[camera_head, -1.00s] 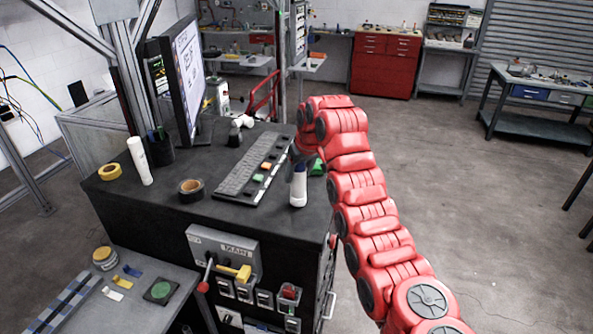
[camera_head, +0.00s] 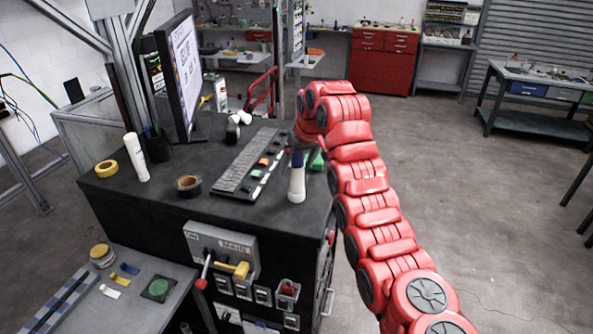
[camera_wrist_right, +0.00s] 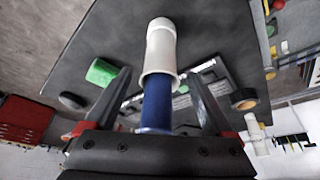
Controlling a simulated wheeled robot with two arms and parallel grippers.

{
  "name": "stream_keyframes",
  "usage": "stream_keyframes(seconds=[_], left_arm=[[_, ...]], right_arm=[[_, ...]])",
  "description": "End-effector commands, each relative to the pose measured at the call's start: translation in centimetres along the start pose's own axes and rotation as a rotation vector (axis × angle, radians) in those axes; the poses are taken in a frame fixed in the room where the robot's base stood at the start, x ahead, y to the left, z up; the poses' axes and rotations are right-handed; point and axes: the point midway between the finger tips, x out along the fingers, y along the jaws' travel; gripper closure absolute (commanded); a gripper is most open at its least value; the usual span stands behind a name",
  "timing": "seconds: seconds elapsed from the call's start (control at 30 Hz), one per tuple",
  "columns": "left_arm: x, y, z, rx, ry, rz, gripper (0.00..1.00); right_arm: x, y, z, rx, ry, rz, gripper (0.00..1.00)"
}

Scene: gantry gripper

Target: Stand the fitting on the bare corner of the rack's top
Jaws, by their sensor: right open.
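The fitting, a white tube with a blue upper part (camera_head: 296,183), stands upright on the near right corner of the rack's black top (camera_head: 240,207). In the right wrist view, the fitting's white part (camera_wrist_right: 160,48) points away from me and its blue part lies between my fingers. My right gripper (camera_wrist_right: 160,78) is open, with a finger on each side and visible gaps to the blue part. In the head view, my right gripper (camera_head: 299,148) is just above and around the fitting's upper end, partly hidden by my red arm. My left gripper is not in view.
A keyboard-like panel (camera_head: 240,172) lies left of the fitting. A green object (camera_head: 316,162) is close behind it. A black tape roll (camera_head: 188,186), a yellow roll (camera_head: 106,168), a white tube (camera_head: 137,160) and a monitor (camera_head: 180,75) occupy the left part.

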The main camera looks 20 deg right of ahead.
Motion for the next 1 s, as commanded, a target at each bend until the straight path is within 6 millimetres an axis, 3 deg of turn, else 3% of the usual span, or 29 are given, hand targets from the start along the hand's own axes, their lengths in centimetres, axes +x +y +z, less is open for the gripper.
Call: stream_keyframes(seconds=[0.03,0.2,0.5,0.7,1.0], left_arm=[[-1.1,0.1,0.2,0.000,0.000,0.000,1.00],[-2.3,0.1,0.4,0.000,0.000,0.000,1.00],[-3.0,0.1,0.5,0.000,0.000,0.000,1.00],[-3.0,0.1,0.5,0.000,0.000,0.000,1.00],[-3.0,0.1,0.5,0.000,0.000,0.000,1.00]], right_arm=[[-0.8,0.0,0.1,-0.002,0.006,0.003,0.12],[-4.3,0.1,0.1,-0.001,0.006,0.004,0.12],[-8.6,0.0,0.0,0.000,0.002,0.003,0.12],[-9.8,0.0,0.1,0.000,-0.002,0.001,0.12],[-9.8,0.0,0.1,0.000,-0.002,0.000,0.12]])
